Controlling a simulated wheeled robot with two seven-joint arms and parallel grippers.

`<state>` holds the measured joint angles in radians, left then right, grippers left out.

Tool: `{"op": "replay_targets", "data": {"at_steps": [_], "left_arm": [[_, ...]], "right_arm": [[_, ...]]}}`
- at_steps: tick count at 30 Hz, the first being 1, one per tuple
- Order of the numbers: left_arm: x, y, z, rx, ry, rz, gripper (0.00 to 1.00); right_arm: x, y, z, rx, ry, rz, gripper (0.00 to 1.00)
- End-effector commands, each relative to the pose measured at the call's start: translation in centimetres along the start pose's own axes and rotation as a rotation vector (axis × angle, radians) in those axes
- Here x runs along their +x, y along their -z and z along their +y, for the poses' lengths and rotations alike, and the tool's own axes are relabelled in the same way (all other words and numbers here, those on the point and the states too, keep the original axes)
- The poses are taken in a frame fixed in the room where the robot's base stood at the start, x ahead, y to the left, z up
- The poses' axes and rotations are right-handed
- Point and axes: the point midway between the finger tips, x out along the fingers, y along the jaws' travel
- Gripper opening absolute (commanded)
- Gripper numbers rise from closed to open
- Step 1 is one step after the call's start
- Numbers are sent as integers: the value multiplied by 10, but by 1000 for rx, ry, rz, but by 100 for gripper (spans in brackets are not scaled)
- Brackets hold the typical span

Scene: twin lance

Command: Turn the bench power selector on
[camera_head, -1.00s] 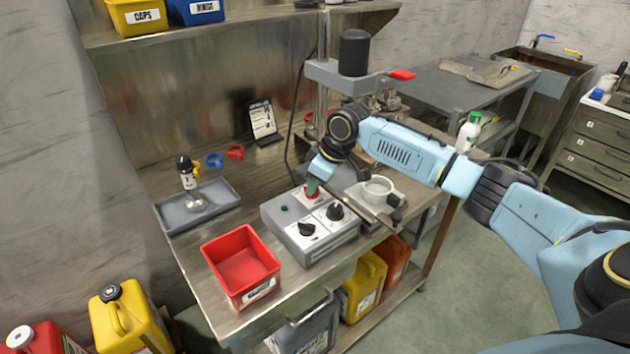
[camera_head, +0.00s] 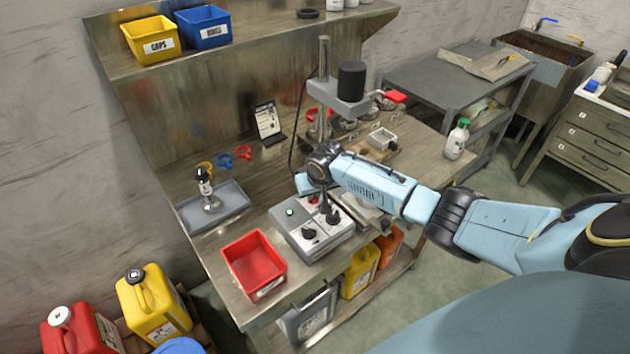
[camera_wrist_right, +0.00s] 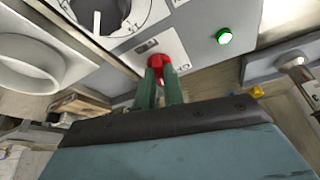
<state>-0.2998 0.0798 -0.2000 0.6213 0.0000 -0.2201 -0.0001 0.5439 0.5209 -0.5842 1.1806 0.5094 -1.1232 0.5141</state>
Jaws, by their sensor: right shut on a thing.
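The grey control box (camera_head: 318,245) stands on the bench, with two black knobs on its top and a red selector knob (camera_wrist_right: 158,62) near its back edge. In the right wrist view, the green fingers of my right gripper (camera_wrist_right: 160,74) are shut on the red knob. A green lamp (camera_wrist_right: 224,36) on the panel looks lit; it also shows in the head view (camera_head: 290,212). In the head view my right arm hides most of the fingers and the knob. My left gripper is not in view.
A red bin (camera_head: 254,262) stands left of the box, and a grey tray (camera_head: 232,210) with a small upright tool lies behind it. A press stand (camera_head: 325,80) rises at the back. Jerrycans stand on the floor and lower shelf.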

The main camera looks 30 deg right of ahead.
Motion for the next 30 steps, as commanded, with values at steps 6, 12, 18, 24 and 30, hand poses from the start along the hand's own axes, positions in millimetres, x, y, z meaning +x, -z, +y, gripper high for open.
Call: {"op": "replay_targets", "data": {"at_steps": [6,12,18,24,30], "left_arm": [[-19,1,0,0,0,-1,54],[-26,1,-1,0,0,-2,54],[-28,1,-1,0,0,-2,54],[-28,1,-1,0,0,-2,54],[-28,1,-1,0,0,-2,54]], "right_arm": [[-2,1,-3,130,-51,0,0],[-1,1,-2,202,-82,1,0],[0,1,-3,233,-95,2,0],[0,1,-2,239,-98,2,0],[0,1,-2,239,-97,2,0]]}}
